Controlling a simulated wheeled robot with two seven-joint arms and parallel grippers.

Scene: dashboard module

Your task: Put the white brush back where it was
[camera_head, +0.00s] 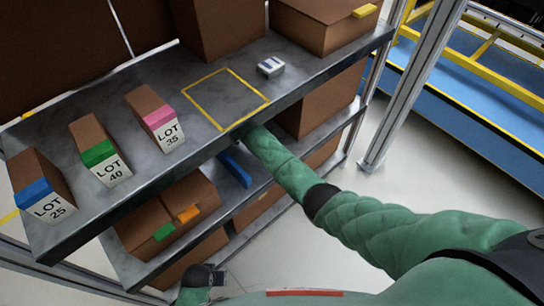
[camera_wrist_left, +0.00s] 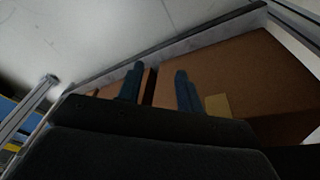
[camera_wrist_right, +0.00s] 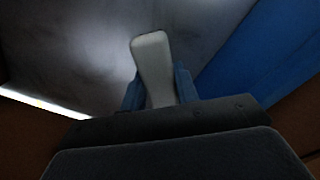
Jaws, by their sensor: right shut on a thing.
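The white brush (camera_wrist_right: 152,60) shows in the right wrist view, its pale end sticking up between the two blue fingers. My right gripper (camera_wrist_right: 158,88) is shut on it. In the head view my right arm reaches under the front edge of the top shelf (camera_head: 205,150), which hides that gripper and the brush. My left gripper (camera_wrist_left: 158,88) has its fingers apart and nothing between them. It faces cardboard boxes in the left wrist view; its wrist shows low in the head view.
A blue object (camera_head: 235,167) lies on the lower shelf, beside my right arm. Boxes (camera_head: 168,215) stand on that shelf. The top shelf has three LOT boxes (camera_head: 99,150), an empty yellow outlined square (camera_head: 225,98), a small white device (camera_head: 270,67) and larger boxes behind.

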